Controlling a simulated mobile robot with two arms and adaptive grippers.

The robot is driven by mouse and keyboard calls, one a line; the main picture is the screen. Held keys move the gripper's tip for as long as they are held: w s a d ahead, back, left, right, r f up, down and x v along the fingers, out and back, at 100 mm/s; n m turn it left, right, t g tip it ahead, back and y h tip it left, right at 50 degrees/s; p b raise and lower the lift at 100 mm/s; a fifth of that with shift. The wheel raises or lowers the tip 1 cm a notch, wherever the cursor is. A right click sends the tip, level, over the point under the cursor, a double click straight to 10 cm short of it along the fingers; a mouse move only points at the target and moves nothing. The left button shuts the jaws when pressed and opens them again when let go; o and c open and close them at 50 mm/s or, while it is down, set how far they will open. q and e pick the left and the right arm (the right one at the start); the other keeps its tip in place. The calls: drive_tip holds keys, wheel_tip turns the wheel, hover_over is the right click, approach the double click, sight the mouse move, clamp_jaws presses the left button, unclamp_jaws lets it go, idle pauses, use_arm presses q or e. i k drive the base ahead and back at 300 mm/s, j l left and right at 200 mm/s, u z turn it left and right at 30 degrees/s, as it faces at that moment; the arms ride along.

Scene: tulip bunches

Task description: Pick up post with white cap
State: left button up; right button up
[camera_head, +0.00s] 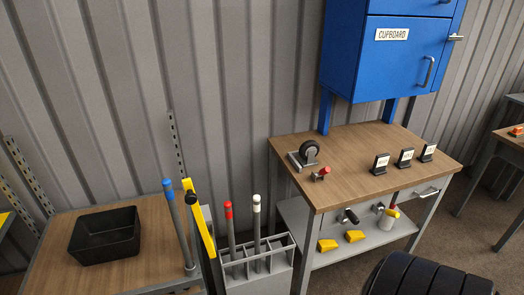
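The post with a white cap (257,228) stands upright in a grey divided rack (288,250), in the lower middle of the head view. Its lower end is hidden inside the rack. A post with a red cap (230,230) stands just to its left in the same rack. A post with a blue cap (178,225) stands further left, by the right edge of a wooden table, outside the rack. Neither of my grippers is in view.
A yellow bar (200,230) stands between the blue-capped post and the rack. A black bin (106,235) sits on the left table. A workbench (345,146) with a caster (310,151) is right of the rack, below a blue cupboard (385,50). A ribbed black object (430,276) is at lower right.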

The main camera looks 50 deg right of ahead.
sight(257, 198)
drive_tip(key=z, duration=1.4)
